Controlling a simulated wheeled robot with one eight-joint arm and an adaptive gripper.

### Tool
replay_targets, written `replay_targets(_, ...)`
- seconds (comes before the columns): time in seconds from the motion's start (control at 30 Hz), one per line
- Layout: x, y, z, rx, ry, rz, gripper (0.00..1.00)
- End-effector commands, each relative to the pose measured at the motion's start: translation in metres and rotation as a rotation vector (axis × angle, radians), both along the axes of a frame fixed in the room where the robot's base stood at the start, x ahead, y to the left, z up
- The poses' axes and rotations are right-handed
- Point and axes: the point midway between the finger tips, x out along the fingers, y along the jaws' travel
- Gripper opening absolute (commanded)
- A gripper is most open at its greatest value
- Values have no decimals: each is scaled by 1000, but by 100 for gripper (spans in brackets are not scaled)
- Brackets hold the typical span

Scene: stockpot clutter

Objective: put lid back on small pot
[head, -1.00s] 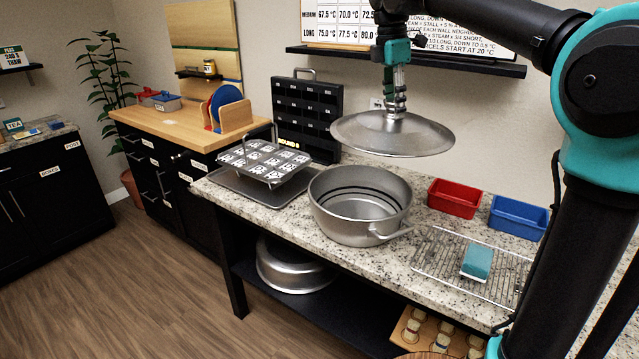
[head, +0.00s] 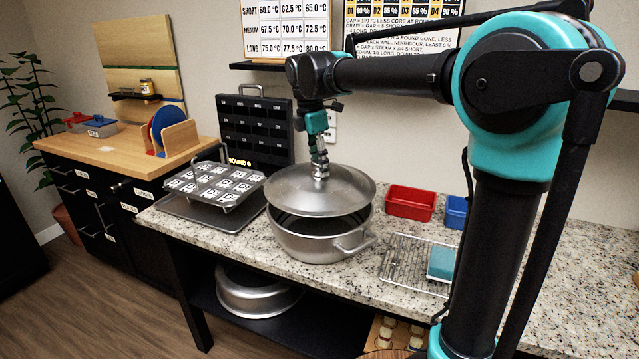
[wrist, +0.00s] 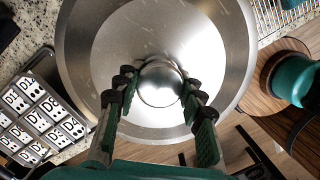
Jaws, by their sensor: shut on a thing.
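A round metal lid (head: 300,192) is held by its knob just above the small pot (head: 322,243), tilted so that a dark gap shows at the front right between lid and rim. The silver pot stands on the granite counter with a loop handle at its right. My gripper (head: 320,170) is shut on the lid's knob from above. In the wrist view the gripper (wrist: 157,88) has its fingers on both sides of the shiny round knob (wrist: 160,84), and the lid (wrist: 110,50) fills the middle. The lid hides most of the pot's opening.
A rack of labelled cups (head: 212,182) on a tray stands left of the pot. To the right are a red bin (head: 410,203), a blue bin (head: 456,211), and a wire rack (head: 400,262) with a teal sponge (head: 441,263). A metal pan (head: 255,292) sits on the shelf below.

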Motion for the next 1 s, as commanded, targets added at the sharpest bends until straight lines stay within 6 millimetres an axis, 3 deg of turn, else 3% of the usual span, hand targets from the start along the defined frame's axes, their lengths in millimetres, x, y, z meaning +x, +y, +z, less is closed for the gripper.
replay_targets(0.53,0,0,-54,0,0,0,0)
replay_targets(0.87,0,0,-58,0,0,0,0)
replay_targets(0.9,0,0,-59,0,0,0,39)
replay_targets(1.0,0,0,-58,0,0,0,52)
